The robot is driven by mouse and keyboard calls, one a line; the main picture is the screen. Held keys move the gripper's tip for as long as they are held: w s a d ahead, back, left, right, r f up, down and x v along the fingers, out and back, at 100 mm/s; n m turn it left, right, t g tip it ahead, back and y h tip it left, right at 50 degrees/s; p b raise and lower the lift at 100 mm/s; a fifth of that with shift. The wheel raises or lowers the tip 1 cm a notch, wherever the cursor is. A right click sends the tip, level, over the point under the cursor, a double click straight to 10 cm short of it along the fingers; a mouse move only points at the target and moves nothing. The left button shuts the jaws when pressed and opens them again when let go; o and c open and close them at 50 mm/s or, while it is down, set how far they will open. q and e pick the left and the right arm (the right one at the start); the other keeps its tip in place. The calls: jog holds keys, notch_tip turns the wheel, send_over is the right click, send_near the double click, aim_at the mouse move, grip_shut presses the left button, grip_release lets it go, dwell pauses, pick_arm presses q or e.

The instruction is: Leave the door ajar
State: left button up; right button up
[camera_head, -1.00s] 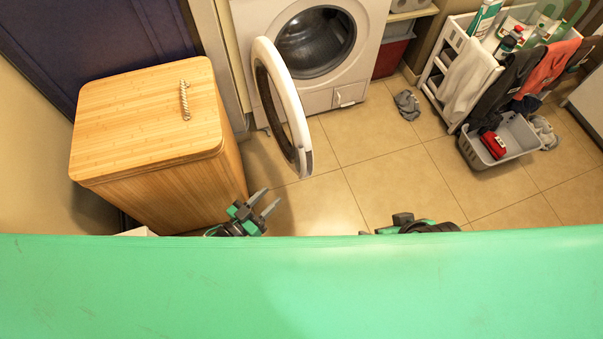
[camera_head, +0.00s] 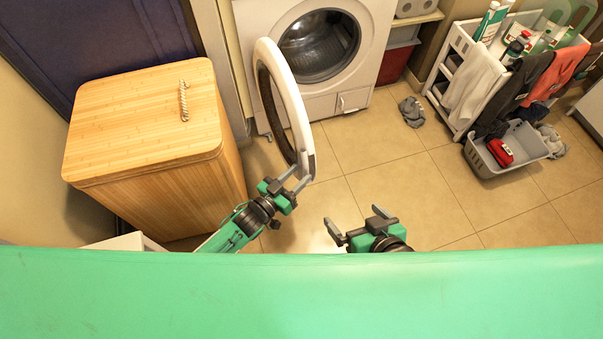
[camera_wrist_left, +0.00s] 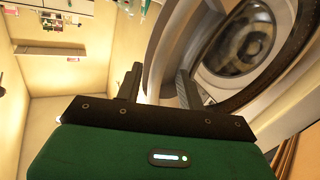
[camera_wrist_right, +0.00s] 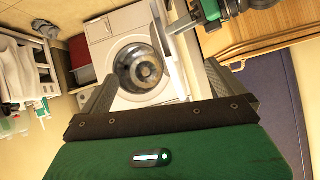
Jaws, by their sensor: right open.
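The white washer (camera_head: 352,88) stands at the back with its round door (camera_head: 297,105) swung wide open to the left. My left gripper (camera_head: 295,180) is at the door's lower free edge. Its fingers are apart, and in the left wrist view the door rim (camera_wrist_left: 160,50) shows between and behind them; whether they touch it I cannot tell. My right gripper (camera_head: 357,219) is open and empty, over the floor to the right of the left one. The right wrist view shows the drum opening (camera_wrist_right: 140,68) beyond its spread fingers.
A wooden hamper (camera_head: 145,120) with a rope handle stands close to my left arm. A white cart (camera_head: 470,75) with bottles and hanging clothes is at the right, with a grey basket (camera_head: 510,150) by it. A grey cloth (camera_head: 412,111) lies on the floor. The middle floor is clear.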

pick_arm(q)
jog(key=shift+b+x, duration=0.3)
jog(key=shift+x, duration=0.7)
jog(key=shift+c, duration=0.5)
grip_shut()
